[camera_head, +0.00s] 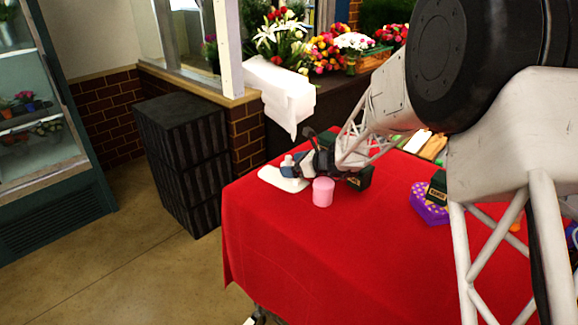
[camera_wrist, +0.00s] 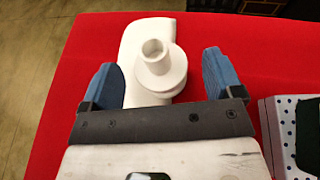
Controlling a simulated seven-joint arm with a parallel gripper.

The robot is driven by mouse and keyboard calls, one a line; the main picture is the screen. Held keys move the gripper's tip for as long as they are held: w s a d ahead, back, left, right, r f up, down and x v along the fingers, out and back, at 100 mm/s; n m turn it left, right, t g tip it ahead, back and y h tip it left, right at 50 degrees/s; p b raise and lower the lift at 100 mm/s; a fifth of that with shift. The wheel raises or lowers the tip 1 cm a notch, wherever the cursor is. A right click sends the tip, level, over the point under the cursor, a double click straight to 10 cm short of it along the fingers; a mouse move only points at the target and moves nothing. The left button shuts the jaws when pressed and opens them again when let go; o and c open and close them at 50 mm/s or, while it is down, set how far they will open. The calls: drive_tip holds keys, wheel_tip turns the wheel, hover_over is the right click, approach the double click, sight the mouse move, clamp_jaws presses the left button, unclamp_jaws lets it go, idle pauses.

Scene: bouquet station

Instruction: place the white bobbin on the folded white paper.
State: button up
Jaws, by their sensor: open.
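The white bobbin (camera_wrist: 160,66) stands upright on the folded white paper (camera_wrist: 134,42) in the wrist view, with its round flange over the paper's right part. In the head view the bobbin (camera_head: 289,165) shows small and pale on the paper (camera_head: 277,180), near the left part of the red table. My gripper (camera_wrist: 164,80) is open, its blue fingers on either side of the bobbin with gaps to it. In the head view my gripper (camera_head: 297,164) is at the paper and hides part of the bobbin.
A pink cylinder (camera_head: 323,192) stands just right of the paper. A purple dotted box (camera_head: 429,205) lies farther right. The red tablecloth (camera_head: 300,240) is clear in front. A dark box with a white dotted edge (camera_wrist: 280,125) shows at the wrist view's right.

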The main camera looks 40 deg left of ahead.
drive_tip(key=shift+w+d+r, duration=0.1)
drive_tip(key=shift+d+r, duration=0.1)
drive_tip(key=shift+r, duration=1.65)
drive_tip(key=shift+d+r, duration=0.2)
drive_tip(key=shift+r, duration=1.65)
drive_tip(key=s+d+r+n+t+h, duration=0.1)
drive_tip(key=d+r+n+h, duration=0.2)
drive_tip(key=d, duration=1.1)
drive_tip(key=s+d+r+n+t+h, duration=0.15)
drive_tip(key=d+r, duration=0.25)
drive_tip(key=d, duration=1)
drive_tip(key=s+d+r+n+t+h, duration=0.1)
drive_tip(key=d+r+n, duration=0.3)
drive_tip(key=d, duration=1)
drive_tip(key=s+d+f+n+t+h, duration=0.1)
drive_tip(key=s+d+n+h, duration=0.1)
drive_tip(key=s+d, duration=0.5)
drive_tip(key=s+d+f+n+h, duration=0.1)
drive_tip(key=s+d+n+h, duration=0.1)
drive_tip(key=s+d, duration=0.6)
drive_tip(key=s+d+n+t+h, duration=0.1)
drive_tip(key=s+d+h, duration=0.3)
drive_tip(key=d, duration=1.4)
drive_tip(key=s+n, duration=0.1)
drive_tip(key=s, duration=0.3)
drive_tip(key=shift+d+f+t, duration=0.3)
drive_tip(key=shift+f+t, duration=0.05)
drive_tip(key=shift+f, duration=0.05)
